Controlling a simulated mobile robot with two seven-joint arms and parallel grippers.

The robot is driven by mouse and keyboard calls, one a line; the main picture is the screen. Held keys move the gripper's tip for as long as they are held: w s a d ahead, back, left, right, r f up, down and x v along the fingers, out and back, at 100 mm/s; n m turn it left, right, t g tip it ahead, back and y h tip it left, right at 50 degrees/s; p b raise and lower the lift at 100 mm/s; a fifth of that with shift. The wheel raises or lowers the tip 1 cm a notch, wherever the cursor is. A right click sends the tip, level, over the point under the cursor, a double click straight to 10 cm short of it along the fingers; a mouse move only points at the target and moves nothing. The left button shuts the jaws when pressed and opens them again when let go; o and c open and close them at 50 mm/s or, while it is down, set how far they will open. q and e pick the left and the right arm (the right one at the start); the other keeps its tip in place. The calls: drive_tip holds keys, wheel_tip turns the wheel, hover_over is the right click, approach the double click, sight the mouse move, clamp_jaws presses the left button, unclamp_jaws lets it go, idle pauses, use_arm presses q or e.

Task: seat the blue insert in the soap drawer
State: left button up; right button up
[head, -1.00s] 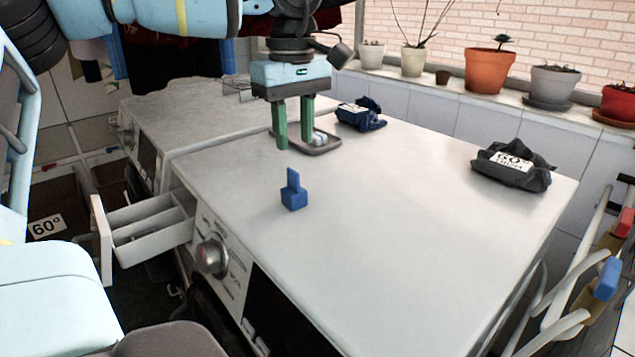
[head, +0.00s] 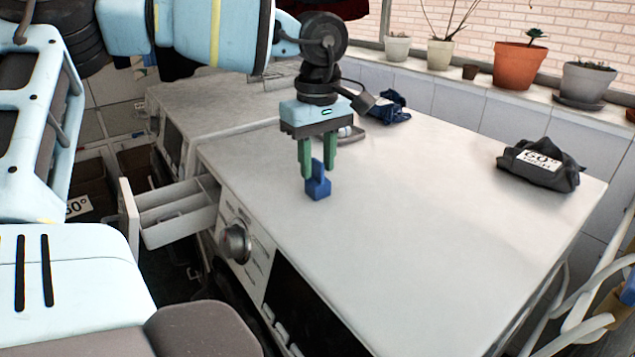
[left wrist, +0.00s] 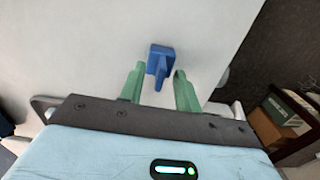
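The blue insert (head: 318,186) stands upright on the white machine top, near its front left edge, with its thin tab pointing up. It also shows in the left wrist view (left wrist: 160,57), just ahead of the fingertips and in line with the gap between them. My left gripper (head: 319,172) points down with its green fingers apart, at or just above the tab. I cannot tell whether the tab is between the fingers. The soap drawer (head: 180,211) is pulled out from the machine front, with its divided compartments facing up. My right gripper is out of view.
A round knob (head: 235,243) sits on the machine front beside the drawer. A dark bundle with a 60° label (head: 541,164) and a blue bundle (head: 390,106) lie on the top. Flower pots (head: 517,66) line the ledge behind. The top's middle is clear.

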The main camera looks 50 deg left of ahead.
sight(318, 160)
use_arm(q)
drive_tip(key=shift+f, duration=0.25)
drive_tip(key=shift+c, duration=0.4)
clamp_jaws()
drive_tip(key=shift+r, duration=0.15)
drive_tip(key=shift+r, duration=0.6)
wheel_tip(318, 160, up, 2)
drive_tip(key=shift+r, duration=0.15)
drive_tip(key=s+a+r, duration=0.1)
drive_tip(key=s+a, duration=0.1)
drive_tip(key=s, duration=1.4)
drive_tip(key=shift+b, duration=0.45)
